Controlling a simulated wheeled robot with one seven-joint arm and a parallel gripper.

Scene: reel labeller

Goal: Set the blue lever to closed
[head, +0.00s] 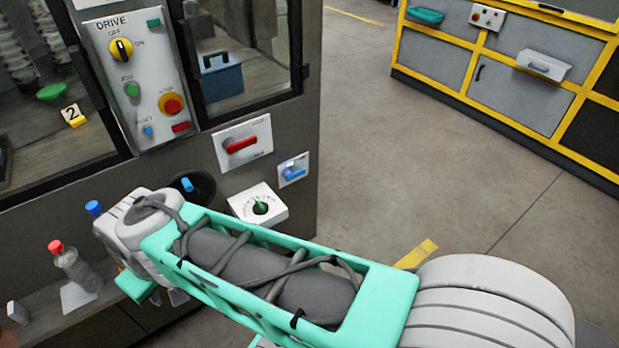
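A small blue lever (295,173) sits on a white plate (284,183) on the dark machine front, right of the red-handled plate. Its setting and the plate's lettering are too small to read. Another blue handle (188,184) shows at a dark round fitting further left, partly behind my arm. My gripper (152,296) is at the lower left, below my wrist and mostly hidden by my arm. It is left of and below the blue lever, apart from it. Whether its fingers are open or shut does not show.
A red handle (241,145) and a green-pointer dial (260,207) are close around the blue lever. The DRIVE panel (135,75) is above left. Bottles (72,262) stand on a ledge at lower left. Floor (420,150) right of the machine is clear up to a yellow-framed cabinet (515,90).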

